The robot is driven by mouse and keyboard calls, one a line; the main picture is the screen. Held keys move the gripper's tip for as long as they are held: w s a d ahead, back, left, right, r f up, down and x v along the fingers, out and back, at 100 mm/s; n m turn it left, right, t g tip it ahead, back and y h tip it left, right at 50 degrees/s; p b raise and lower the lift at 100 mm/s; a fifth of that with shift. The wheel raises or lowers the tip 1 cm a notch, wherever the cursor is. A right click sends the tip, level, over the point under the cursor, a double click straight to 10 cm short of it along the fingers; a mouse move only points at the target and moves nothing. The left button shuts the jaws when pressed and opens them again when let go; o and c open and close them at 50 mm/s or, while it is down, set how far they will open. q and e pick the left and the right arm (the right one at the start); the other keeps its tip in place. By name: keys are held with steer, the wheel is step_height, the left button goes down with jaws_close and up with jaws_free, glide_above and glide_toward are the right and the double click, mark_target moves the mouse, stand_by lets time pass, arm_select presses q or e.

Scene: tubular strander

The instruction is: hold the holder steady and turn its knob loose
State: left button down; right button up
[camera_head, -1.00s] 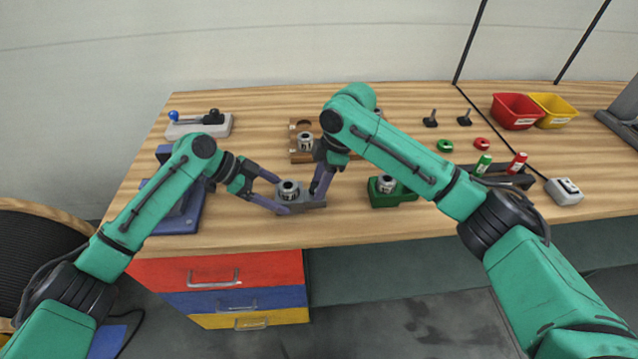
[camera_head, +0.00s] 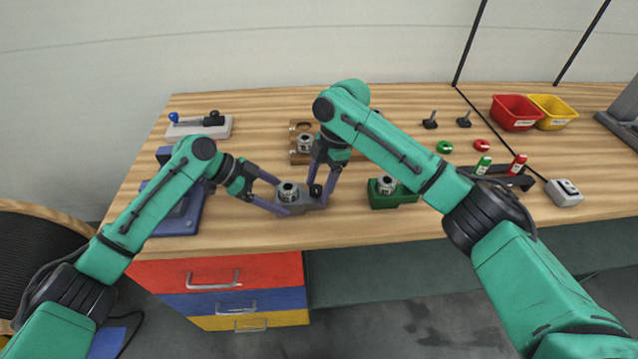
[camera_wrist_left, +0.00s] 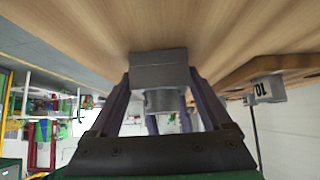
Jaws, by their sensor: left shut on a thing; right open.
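The grey holder (camera_head: 302,206) stands near the table's front edge with a metal cylinder (camera_head: 288,190) in it. A dark knob (camera_head: 316,189) shows at its right end. My left gripper (camera_head: 282,196) is shut on the holder from the left. In the left wrist view the holder (camera_wrist_left: 158,68) sits between the two fingers. My right gripper (camera_head: 319,198) is open, its fingers pointing down on either side of the knob. Whether they touch the knob cannot be told.
A wooden block (camera_head: 298,158) with a metal cylinder stands behind the holder, and a green block (camera_head: 384,203) stands to the right. A blue fixture (camera_head: 183,216) is at the left. Red (camera_head: 515,113) and yellow (camera_head: 553,111) bins are at the back right.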

arm_select(q)
steer(key=shift+s+f, duration=0.1)
steer(key=shift+f, duration=0.1)
arm_select(e)
steer(key=shift+v, duration=2.5)
arm_select(q)
jaws_free()
steer(key=shift+a+r, duration=0.2)
steer(key=shift+r, duration=0.05)
steer(key=v, duration=1.1)
steer(key=shift+a+r, duration=0.2)
arm_select(e)
steer(key=shift+f, duration=0.1)
